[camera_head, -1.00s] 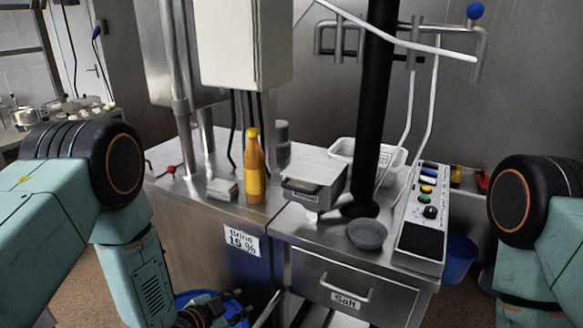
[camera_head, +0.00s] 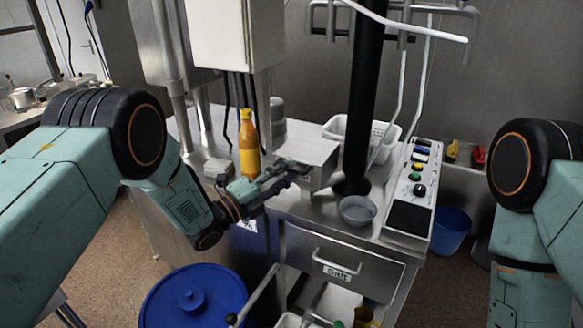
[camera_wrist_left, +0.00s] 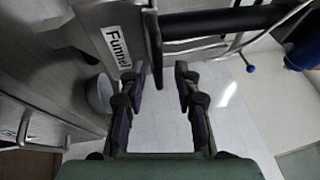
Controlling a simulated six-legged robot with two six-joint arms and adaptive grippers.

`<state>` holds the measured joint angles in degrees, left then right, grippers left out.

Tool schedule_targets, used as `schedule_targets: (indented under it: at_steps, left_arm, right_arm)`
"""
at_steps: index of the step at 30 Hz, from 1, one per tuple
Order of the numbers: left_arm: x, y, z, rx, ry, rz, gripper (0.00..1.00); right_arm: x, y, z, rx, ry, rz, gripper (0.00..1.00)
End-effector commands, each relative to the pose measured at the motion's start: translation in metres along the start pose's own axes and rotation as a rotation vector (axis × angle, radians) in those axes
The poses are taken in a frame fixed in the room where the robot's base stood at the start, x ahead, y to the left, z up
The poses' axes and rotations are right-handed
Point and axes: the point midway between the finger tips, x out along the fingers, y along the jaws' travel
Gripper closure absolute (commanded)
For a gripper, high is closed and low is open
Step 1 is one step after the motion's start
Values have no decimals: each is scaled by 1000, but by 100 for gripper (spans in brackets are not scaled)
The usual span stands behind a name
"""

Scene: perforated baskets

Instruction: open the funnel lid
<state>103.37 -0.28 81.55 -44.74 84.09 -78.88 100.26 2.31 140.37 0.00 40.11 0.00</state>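The funnel (camera_head: 312,150) is a steel box with a flat top lid on the counter, left of the black column. Its "Funnel" label (camera_wrist_left: 117,50) shows in the left wrist view, with a dark handle bar (camera_wrist_left: 154,42) beside it. My left gripper (camera_head: 284,172) is at the front left of the funnel box. In the left wrist view the left gripper (camera_wrist_left: 162,74) has its fingers apart, with the bar's end between the fingertips. I cannot tell whether they touch it. The lid looks closed. My right gripper is out of view; only its arm shows.
A yellow-orange bottle (camera_head: 249,146) stands close behind the left gripper. A grey bowl (camera_head: 357,211) sits in front of the black column (camera_head: 362,110). A button panel (camera_head: 414,190) is at the right. A blue lidded barrel (camera_head: 200,300) stands on the floor below.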

Motion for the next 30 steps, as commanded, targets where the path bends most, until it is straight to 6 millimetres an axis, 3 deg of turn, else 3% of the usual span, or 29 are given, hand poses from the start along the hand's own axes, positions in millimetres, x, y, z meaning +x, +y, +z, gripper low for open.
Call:
schedule_targets:
  at_steps: [6,15,27,30]
  left_arm:
    - [19,0,0,-1,-2,0,68]
    - [21,1,0,-3,-2,1,68]
    - [21,0,1,-2,-4,0,100]
    - [21,0,2,-1,-6,-1,100]
  right_arm:
    - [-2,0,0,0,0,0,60]
    - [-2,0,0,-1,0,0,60]
    - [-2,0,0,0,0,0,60]
    - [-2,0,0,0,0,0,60]
